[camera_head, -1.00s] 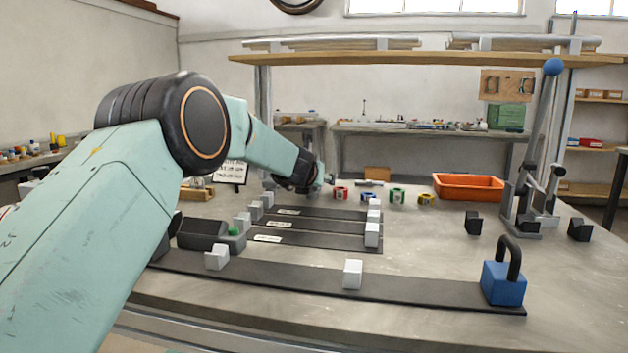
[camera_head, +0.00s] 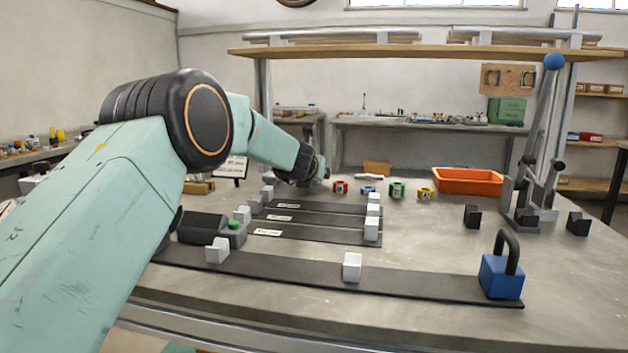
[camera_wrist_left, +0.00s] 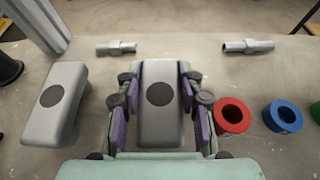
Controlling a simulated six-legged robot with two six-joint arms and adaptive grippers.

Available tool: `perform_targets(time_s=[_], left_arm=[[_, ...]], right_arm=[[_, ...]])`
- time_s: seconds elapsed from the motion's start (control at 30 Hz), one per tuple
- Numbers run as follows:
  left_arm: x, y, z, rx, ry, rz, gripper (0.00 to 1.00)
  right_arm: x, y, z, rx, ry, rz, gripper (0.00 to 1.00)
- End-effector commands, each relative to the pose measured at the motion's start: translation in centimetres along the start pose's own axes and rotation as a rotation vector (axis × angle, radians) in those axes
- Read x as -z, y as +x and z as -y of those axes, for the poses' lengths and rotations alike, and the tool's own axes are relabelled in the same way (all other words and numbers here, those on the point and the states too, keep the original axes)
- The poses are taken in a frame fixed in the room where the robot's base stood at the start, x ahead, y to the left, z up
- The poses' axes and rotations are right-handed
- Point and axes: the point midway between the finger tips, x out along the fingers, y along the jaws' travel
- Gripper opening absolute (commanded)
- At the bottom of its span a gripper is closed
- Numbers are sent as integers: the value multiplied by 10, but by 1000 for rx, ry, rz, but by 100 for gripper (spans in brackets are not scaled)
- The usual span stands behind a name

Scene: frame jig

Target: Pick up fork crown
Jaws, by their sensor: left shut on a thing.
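A grey, rounded block with a dark disc on top, which I take as the fork crown (camera_wrist_left: 158,122), sits between the fingers in the left wrist view. My left gripper (camera_wrist_left: 160,100) is shut on it, with purple finger pads along both its sides. In the head view my left gripper (camera_head: 322,172) is low at the far part of the bench, and the fork crown is hidden there. Whether it touches the bench is unclear. A similar grey block (camera_wrist_left: 56,105) lies to the left in the wrist view. My right gripper is not in view.
A red ring (camera_wrist_left: 231,116) and a blue ring (camera_wrist_left: 282,116) stand close right of the gripper. Two metal tubes (camera_wrist_left: 116,48) lie beyond. An orange bin (camera_head: 468,182), a lever press (camera_head: 535,190) and a blue padlock-shaped block (camera_head: 502,275) stand right. Dark strips with white blocks lie in front.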

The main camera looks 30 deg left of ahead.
Motion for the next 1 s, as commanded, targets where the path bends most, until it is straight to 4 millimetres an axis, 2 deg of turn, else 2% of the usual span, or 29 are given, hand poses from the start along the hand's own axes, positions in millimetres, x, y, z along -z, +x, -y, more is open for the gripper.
perform_targets(time_s=[0.1, 0.47, 0.97, 1.0], left_arm=[[1, 0, 0, 0, 0, -1, 0], [-3, -1, 0, 0, 0, 0, 0], [-37, -15, 0, 0, 0, 1, 0], [-34, -16, 0, 0, 0, 2, 0]], right_arm=[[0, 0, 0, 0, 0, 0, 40], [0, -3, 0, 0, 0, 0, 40], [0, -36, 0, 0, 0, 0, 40], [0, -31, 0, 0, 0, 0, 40]])
